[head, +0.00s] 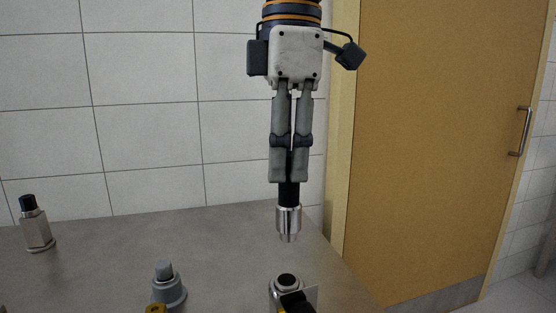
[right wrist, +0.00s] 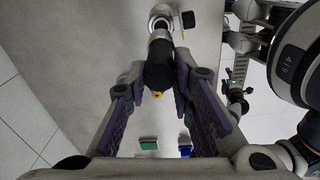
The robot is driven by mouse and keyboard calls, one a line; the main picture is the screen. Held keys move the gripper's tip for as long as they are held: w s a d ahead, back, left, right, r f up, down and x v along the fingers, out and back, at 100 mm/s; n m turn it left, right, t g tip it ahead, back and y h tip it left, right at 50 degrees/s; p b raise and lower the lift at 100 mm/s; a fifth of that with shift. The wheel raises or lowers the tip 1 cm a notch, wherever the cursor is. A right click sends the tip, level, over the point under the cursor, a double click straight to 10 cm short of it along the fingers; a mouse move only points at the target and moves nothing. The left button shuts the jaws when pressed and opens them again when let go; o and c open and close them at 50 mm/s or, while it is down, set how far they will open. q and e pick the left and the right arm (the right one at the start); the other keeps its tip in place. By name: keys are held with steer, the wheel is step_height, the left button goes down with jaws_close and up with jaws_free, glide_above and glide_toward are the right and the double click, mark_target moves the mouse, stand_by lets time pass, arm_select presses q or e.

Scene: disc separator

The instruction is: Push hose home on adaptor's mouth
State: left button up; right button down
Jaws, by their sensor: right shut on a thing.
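My right gripper (head: 290,180) points straight down, its fingers shut on a black cylindrical piece, which I take for the hose (head: 289,194). The hose also shows between the fingers in the right wrist view (right wrist: 159,65). Below it in the head view stands a metal fitting with a dark round opening, likely the adaptor (head: 285,281). A clear gap separates the metal end from this opening. The fitting's lower part is hidden by a black and yellow part and cut by the frame.
A metal fitting with a black top (head: 36,226) stands at the far left of the grey table (head: 215,225). A grey stepped piece (head: 167,285) stands nearer. A tiled wall is behind, and a tan door (head: 435,130) is beyond the right table edge.

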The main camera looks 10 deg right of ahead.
mark_target(284, 203)
steer(key=shift+w+f, duration=0.1)
steer(key=shift+f, duration=2.75)
steer(key=shift+f, duration=1)
steer(key=shift+f, duration=0.45)
steer(key=c, duration=1.3)
jaws_free()
